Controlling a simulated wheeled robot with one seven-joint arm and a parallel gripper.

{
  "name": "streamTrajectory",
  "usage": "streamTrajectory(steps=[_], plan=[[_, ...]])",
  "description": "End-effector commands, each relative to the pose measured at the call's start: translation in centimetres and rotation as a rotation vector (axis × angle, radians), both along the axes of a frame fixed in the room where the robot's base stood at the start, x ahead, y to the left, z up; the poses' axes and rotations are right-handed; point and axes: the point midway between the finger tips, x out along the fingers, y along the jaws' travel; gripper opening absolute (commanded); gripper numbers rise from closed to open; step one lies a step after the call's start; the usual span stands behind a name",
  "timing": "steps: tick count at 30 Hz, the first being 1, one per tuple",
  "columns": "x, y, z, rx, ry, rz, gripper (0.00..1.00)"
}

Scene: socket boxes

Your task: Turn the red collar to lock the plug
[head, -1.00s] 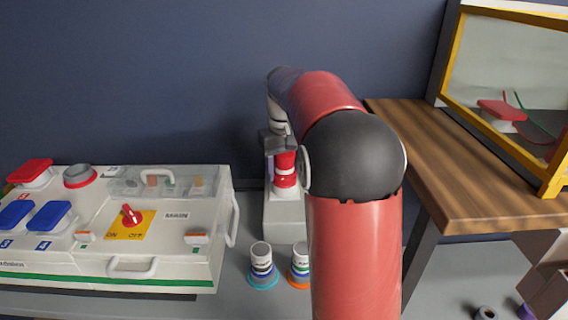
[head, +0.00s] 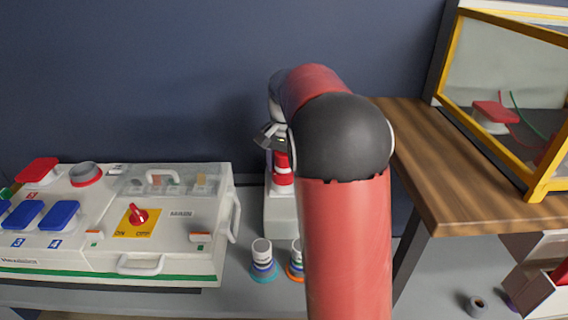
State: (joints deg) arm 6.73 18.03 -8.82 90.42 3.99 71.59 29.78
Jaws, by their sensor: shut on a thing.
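The red collar (head: 282,178) shows in the head view, low on an upright red and white plug (head: 281,160) standing on a pale grey box (head: 283,215). My gripper (head: 272,143) is at the top of the plug, turned at a slant. It is shut on the upper red part of this plug and collar stack; the exact grip is small and partly hidden by my arm. The right side of the plug and box is close behind my arm.
A white socket panel (head: 75,262) with blue covers and a red switch (head: 138,215) is at left. Two ringed plugs (head: 263,262) stand in front of the grey box, one partly behind my arm. A wooden table (head: 455,185) bearing a yellow-framed case (head: 532,187) is at right.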

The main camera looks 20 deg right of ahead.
Motion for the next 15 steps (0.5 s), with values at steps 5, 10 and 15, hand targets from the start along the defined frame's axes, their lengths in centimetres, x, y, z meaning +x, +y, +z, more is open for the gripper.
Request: streamTrajectory(steps=[5,10,15], plan=[[0.04,-0.02,0.06,0.001,-0.003,-0.05,0.31],[0.03,-0.04,0.06,0.002,-0.003,-0.07,0.31],[0.03,-0.05,0.06,0.002,-0.003,-0.074,0.31]])
